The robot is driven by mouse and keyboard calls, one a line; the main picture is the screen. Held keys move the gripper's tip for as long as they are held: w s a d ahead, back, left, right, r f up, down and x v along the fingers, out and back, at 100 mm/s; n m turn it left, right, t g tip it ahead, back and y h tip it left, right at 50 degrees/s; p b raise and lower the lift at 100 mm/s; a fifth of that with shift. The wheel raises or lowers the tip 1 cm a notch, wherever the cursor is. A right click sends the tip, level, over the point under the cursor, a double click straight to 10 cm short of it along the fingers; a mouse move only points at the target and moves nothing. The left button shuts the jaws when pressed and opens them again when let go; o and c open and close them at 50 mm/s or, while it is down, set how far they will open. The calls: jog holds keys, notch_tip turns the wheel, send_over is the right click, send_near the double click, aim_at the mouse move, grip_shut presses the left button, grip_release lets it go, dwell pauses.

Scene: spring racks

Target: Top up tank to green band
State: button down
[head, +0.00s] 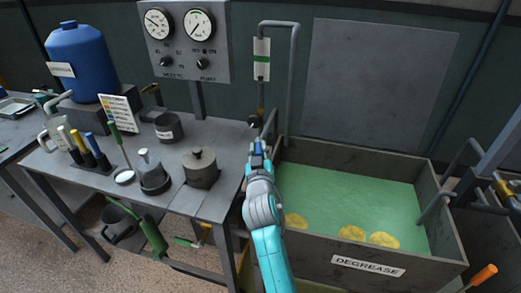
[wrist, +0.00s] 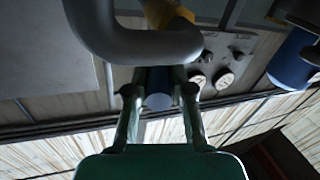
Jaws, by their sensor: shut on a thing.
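The tank (head: 364,263) is a grey open trough labelled DEGREASE, with green liquid (head: 345,190) inside. A sight gauge (head: 262,45) with a green band stands on the pipe behind its left end. My gripper (head: 258,150) is at the tank's rear left corner, by the pipework. In the wrist view my gripper (wrist: 159,95) is shut on a small cylindrical handle (wrist: 158,102) with a pale blue end. A grey curved pipe (wrist: 165,48) crosses just beyond the fingertips, with a yellow fitting (wrist: 172,12) behind it. Most of the handle is hidden, and the gauge level is too small to read.
Yellow round patches (head: 384,239) show in the liquid. A bench (head: 95,180) to the left holds a lidded pot (head: 200,168), bottles and a blue drum (head: 78,62). A panel with two dials (head: 183,45) stands behind. Pipes and an orange handle (head: 483,274) are at right.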

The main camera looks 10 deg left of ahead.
jog(key=shift+a+f+m+h, duration=0.15)
jog(key=shift+m+h, duration=0.15)
jog(key=shift+h, duration=0.2)
jog(key=c, duration=1)
grip_release()
jog(key=v, duration=1.2)
